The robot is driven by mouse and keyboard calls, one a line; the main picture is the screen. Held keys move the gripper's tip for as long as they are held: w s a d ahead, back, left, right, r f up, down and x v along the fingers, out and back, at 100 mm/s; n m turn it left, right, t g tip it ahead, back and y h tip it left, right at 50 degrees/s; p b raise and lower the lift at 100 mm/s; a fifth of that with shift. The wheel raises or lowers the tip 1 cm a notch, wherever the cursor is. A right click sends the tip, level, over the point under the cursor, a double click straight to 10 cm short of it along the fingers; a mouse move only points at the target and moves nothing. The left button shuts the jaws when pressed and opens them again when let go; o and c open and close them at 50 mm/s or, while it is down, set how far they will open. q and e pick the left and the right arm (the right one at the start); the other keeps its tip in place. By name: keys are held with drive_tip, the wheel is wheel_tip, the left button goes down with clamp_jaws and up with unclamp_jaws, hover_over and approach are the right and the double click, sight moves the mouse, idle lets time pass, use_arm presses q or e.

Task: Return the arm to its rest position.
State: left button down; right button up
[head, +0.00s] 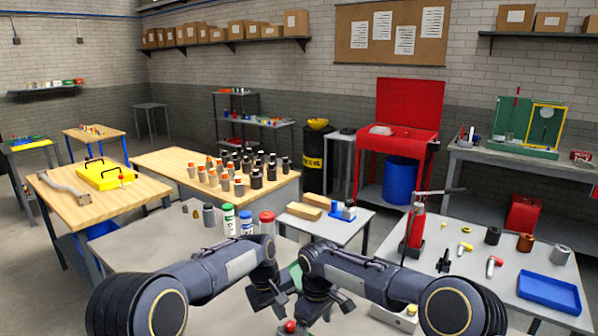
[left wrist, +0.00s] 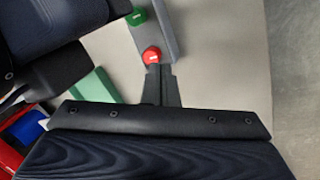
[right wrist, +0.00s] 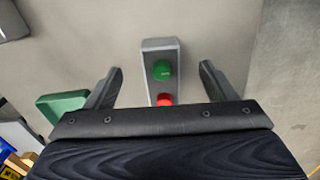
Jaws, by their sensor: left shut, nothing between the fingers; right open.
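Both my arms reach in over the grey table in front of me. My left gripper (head: 268,300) is shut and empty; in the left wrist view its fingertips (left wrist: 160,68) lie together just below a red button (left wrist: 152,55). My right gripper (head: 322,306) is open; in the right wrist view its fingers (right wrist: 160,78) stand wide apart with nothing gripped. A grey button box (right wrist: 145,75) with a green button (right wrist: 162,69) and a red button (right wrist: 165,99) shows between those fingers. I cannot tell whether either gripper touches the box.
The two forearms are close together. Bottles (head: 229,218) with coloured caps stand behind my left arm. A green piece (right wrist: 62,105) lies left of the right fingers. A grey bench (head: 480,285) with a red jack (head: 416,228) and a blue tray (head: 549,290) is at right.

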wheel_tip(320, 180, up, 2)
use_arm(q)
drive_tip(key=s+a+r+m+t+h, duration=0.1)
drive_tip(key=s+a+r+t, duration=0.1)
drive_tip(key=s+a+r, duration=1.35)
use_arm(e)
drive_tip(key=s+d+r+m+t+y, duration=0.2)
drive_tip(key=s+d+r+m, duration=0.3)
drive_tip(key=s+d+r, duration=1)
use_arm(q)
drive_tip(key=s+f+m+t, duration=0.1)
drive_tip(key=s+f, duration=0.2)
drive_tip(key=s, duration=0.8)
drive_tip(key=s+f+m+t, duration=0.1)
drive_tip(key=s+f, duration=0.2)
drive_tip(key=s, duration=0.8)
drive_tip(key=shift+f, duration=0.3)
use_arm(e)
drive_tip(key=s+f+m+t+y, duration=0.1)
drive_tip(key=s+f+m, duration=0.2)
drive_tip(key=s, duration=0.7)
drive_tip(key=s+d+f+m+t, duration=0.1)
drive_tip(key=s+f+m+t, duration=0.1)
drive_tip(key=s, duration=0.7)
drive_tip(key=shift+s+d+f+m+t+y, duration=0.3)
drive_tip(key=shift+s+f+m+y, duration=0.15)
drive_tip(key=shift+m, duration=0.45)
